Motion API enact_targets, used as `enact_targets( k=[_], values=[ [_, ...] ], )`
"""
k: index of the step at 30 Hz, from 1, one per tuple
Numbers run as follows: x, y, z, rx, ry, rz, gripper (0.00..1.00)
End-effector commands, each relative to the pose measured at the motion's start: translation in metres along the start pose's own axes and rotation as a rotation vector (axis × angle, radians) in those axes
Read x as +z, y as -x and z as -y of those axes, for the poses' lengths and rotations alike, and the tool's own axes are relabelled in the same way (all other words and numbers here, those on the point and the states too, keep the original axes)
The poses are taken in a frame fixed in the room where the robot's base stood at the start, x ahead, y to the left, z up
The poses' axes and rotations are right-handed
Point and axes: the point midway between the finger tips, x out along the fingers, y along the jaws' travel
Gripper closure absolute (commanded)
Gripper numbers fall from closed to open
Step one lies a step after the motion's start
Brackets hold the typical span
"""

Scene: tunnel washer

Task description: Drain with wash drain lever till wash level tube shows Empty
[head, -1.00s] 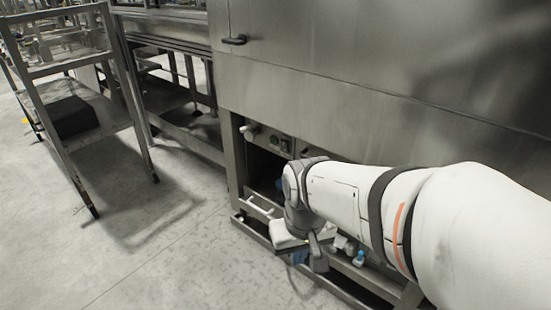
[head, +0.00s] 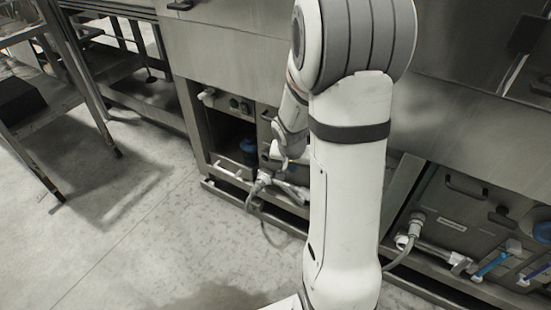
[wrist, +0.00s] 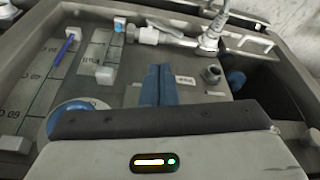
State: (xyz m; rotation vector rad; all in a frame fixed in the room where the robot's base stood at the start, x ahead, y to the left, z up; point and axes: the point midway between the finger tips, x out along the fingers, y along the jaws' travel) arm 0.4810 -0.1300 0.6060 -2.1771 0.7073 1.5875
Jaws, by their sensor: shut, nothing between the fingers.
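In the wrist view my gripper (wrist: 158,78) is shut and empty, its blue fingers together over a grey panel. The panel carries a level tube (wrist: 118,38) beside a strip that seems to read Full. Light blue shows only at the tube's upper end in the picture; I cannot read its level. Another tube with dark blue (wrist: 66,46) stands further left beside a numbered scale. A white valve fitting (wrist: 150,36) on a metal pipe lies beyond the fingers; I cannot tell whether it is the drain lever. In the head view my arm hides the fingertips.
A small label (wrist: 185,80) and round fitting (wrist: 211,74) are right of the fingers. In the head view a similar panel (head: 455,215) with tubes is at right, a hose (head: 263,225) loops to the floor, and a cart (head: 65,105) stands left. Floor between is clear.

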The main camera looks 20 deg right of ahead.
Motion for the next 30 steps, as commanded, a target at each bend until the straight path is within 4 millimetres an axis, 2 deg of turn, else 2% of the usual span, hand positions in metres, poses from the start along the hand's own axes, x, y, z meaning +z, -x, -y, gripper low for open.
enact_targets(
  k=[3,6,9,17,20,30],
  values=[
    [-0.019,-0.041,-0.007,-0.023,-0.115,-0.008,1.00],
    [-0.028,-0.069,-0.010,-0.054,-0.192,-0.013,1.00],
    [-0.030,-0.087,-0.011,-0.077,-0.242,-0.013,1.00],
    [-0.031,-0.111,-0.011,-0.099,-0.282,-0.012,1.00],
    [-0.031,-0.126,-0.009,-0.099,-0.279,-0.012,1.00],
    [-0.032,-0.200,-0.002,-0.098,-0.278,-0.011,1.00]
  ],
)
